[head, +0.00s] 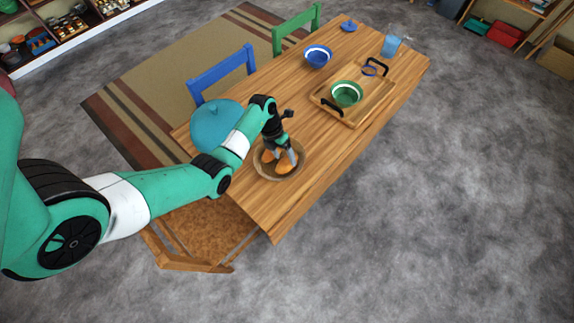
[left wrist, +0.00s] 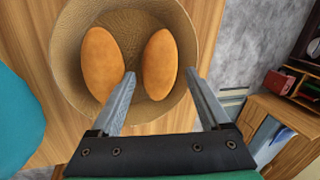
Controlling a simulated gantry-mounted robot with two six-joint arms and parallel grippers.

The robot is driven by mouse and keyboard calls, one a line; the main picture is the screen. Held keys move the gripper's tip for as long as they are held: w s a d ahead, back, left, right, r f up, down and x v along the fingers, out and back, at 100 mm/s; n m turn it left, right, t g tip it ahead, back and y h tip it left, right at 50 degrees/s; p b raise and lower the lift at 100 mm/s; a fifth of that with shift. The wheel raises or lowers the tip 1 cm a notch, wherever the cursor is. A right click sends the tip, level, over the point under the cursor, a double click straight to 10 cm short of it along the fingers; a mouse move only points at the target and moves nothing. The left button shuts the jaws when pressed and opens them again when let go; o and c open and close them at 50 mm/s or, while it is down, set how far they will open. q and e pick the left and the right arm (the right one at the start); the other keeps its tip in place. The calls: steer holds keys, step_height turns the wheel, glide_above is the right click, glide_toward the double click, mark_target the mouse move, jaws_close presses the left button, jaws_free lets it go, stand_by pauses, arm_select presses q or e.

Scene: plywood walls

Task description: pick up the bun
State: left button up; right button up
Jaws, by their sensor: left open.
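Two orange-brown oval buns lie in a round woven basket (head: 300,170) at the near end of the wooden table. In the left wrist view, one bun (left wrist: 102,64) is on the left of the basket (left wrist: 70,30) and the other bun (left wrist: 160,64) is on the right. My left gripper (head: 280,153) points down over the basket. Its fingers are open and empty. In the left wrist view, the right bun lies in line with the gap between the fingertips (left wrist: 160,73). I cannot tell whether they touch it. My right gripper is not in view.
A large teal lidded pot (head: 212,124) stands close left of the basket. Farther off are a wooden tray (head: 345,112) with a green bowl (head: 346,93), a blue bowl (head: 318,56) and a blue cup (head: 390,46). Blue (head: 222,72) and green (head: 296,28) chairs line the far side.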

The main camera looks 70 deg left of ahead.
arm_select(q)
steer(key=x, duration=0.3)
steer(key=shift+b, duration=0.35)
steer(key=shift+r, duration=0.1)
steer(key=c, duration=1.2)
steer(key=shift+o, duration=0.2)
